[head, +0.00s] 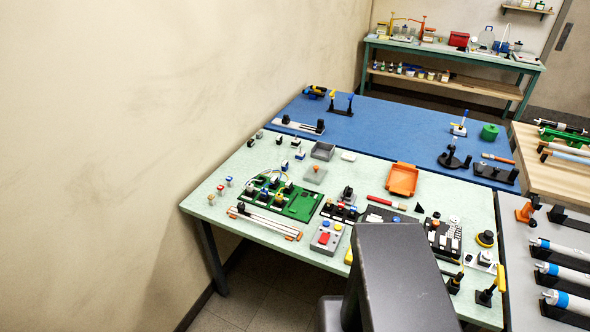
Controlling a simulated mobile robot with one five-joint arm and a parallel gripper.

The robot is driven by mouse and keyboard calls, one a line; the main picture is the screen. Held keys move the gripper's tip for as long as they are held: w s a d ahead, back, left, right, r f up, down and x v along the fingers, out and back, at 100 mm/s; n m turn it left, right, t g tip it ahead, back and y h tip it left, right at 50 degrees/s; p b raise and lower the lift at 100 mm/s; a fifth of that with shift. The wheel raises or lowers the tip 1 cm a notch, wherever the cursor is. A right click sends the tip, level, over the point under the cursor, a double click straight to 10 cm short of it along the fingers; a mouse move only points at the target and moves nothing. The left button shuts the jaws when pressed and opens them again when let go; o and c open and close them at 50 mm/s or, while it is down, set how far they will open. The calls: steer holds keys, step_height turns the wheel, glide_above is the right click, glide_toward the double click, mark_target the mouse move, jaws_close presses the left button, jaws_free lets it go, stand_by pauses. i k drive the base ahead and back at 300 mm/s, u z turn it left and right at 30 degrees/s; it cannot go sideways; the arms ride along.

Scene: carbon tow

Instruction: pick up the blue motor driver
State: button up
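I cannot tell for sure which thing is the blue motor driver. Several small parts with blue on them stand on the pale green table (240,218). A green circuit board (300,207) left of the table's middle carries several dark parts, some with blue. Small blue-topped parts (284,166) stand just behind the board. My gripper is not in view. A dark grey link of my own body covers the table's front, right of centre, and hides what lies behind it.
A grey box with a red button (326,238) stands near the front edge. An orange tray (402,179) sits at the back. A blue table (385,125) adjoins behind, and a grey table with white cylinders (570,303) stands at right. A wall rises on the left.

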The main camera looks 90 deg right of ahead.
mark_target(285, 165)
steer(key=u, duration=0.05)
steer(key=k, duration=1.6)
steer(key=z, duration=0.9)
steer(key=i, duration=2.15)
steer(key=z, duration=0.05)
